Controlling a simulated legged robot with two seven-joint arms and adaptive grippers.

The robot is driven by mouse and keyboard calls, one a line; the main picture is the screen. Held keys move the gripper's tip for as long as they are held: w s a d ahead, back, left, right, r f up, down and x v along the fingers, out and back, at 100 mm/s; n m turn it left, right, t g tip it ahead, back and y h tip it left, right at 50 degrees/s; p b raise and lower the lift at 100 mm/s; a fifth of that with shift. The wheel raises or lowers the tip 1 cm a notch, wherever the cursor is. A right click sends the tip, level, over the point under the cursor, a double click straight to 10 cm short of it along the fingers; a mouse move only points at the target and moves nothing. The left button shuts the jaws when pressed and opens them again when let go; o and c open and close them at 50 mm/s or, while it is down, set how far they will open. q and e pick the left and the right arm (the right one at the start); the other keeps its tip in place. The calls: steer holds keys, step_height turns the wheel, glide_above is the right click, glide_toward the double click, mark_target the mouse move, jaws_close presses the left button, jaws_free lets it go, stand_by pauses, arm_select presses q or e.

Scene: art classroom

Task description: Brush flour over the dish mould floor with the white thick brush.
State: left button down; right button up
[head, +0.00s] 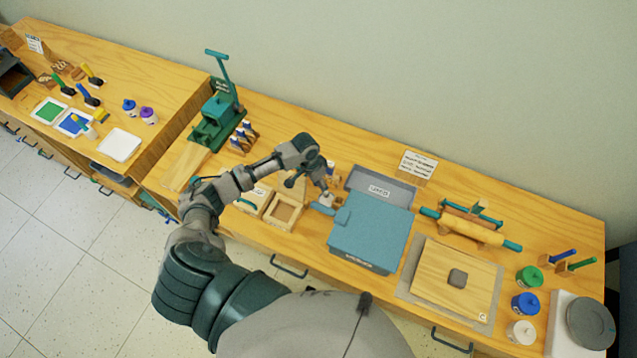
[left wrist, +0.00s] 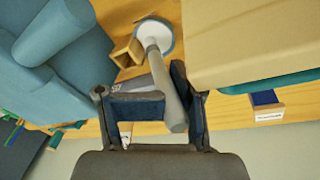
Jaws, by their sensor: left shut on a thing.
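My left gripper (head: 325,193) is low over the table, just left of the blue-grey box. In the left wrist view its fingers (left wrist: 158,98) are shut on the pale grey handle of a thick brush (left wrist: 160,75). The brush's far end meets a white disc with a blue-green rim (left wrist: 154,36); I cannot tell whether this is a pot of flour. In the head view the brush is mostly hidden by the gripper. Two square wooden moulds (head: 284,211) stand left of the gripper; I cannot tell which is the dish mould. My right gripper is not in view.
The blue-grey box (head: 370,232) stands close right of my gripper, with a grey labelled tray (head: 381,188) behind it. Farther right are a board (head: 450,285), a rolling pin (head: 470,228) and several paint pots. A green press (head: 216,120) stands at back left.

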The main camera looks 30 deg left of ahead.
arm_select(q)
steer(key=shift+s+f+p, duration=0.15)
steer(key=shift+f+p, duration=0.05)
steer(key=shift+p, duration=0.15)
stand_by(1.1)
steer(key=shift+r, duration=0.1)
steer(key=shift+r+p, duration=1.4)
steer(key=shift+r, duration=2.15)
